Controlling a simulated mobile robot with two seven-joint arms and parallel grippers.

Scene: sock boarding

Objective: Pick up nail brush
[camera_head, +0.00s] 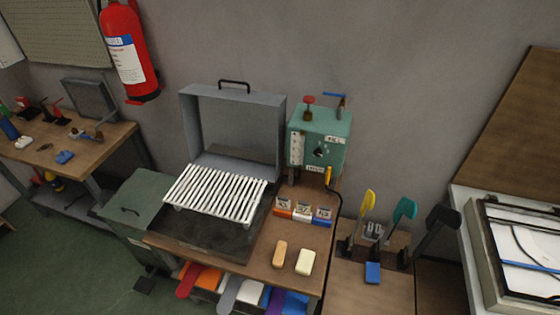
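No item shows bristles clearly enough for me to name the nail brush with certainty. A small tan, wood-coloured oblong block (280,253), which may be the nail brush, lies near the front of the middle wooden bench (268,265). A cream rounded block (305,262) lies just to its right, with a small gap between them. A small blue block (372,272) on the bench to the right is another brush-sized item. Neither of my grippers is in view.
A steel box with its lid up and a white slatted rack (215,193) stands left of the blocks. A teal box (319,138) with valves stands behind. Small labelled boxes (302,212) sit between. Coloured tools (404,210) stand upright at right.

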